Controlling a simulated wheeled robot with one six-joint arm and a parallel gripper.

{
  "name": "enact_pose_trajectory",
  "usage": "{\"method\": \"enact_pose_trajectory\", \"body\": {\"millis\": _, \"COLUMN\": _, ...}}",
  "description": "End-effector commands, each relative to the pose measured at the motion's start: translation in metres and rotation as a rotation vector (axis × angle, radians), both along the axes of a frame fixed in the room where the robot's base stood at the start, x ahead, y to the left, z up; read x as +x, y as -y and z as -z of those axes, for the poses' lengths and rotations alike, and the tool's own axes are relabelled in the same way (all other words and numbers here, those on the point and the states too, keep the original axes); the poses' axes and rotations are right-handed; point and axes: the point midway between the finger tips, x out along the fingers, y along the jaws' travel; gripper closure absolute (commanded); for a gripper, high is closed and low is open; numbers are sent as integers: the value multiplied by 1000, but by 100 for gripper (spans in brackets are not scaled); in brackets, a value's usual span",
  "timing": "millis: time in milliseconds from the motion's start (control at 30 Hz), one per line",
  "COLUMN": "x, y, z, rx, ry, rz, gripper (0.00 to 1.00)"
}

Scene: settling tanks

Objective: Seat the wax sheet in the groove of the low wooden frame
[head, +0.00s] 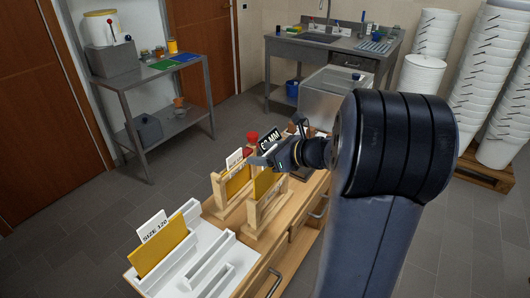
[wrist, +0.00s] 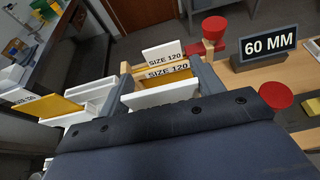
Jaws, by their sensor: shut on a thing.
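My gripper (head: 270,162) is shut on the top of a yellow wax sheet (head: 263,184), which stands upright in head view. The sheet also shows between my fingers in the wrist view (wrist: 172,77), with a SIZE 120 card at its top. It is at the nearer wooden frame (head: 266,222), between its posts. Whether its lower edge sits in the groove is hidden. A second wooden frame (head: 220,193) stands just behind and left, holding another yellow sheet (head: 238,181) with a white card.
A white slotted rack (head: 215,270) with a yellow SIZE 120 sheet (head: 160,250) stands at the bench's near left. A 60 MM sign (wrist: 267,47) and red knobs (wrist: 276,95) stand close to my gripper on the right in the wrist view.

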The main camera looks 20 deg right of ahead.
Motion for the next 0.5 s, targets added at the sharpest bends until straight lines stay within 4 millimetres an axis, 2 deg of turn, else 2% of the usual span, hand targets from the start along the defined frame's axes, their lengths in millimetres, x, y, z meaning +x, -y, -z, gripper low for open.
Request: {"method": "enact_pose_trajectory", "body": {"millis": 500, "x": 0, "y": 0, "z": 14, "rx": 0, "ry": 0, "rz": 0, "gripper": 71}}
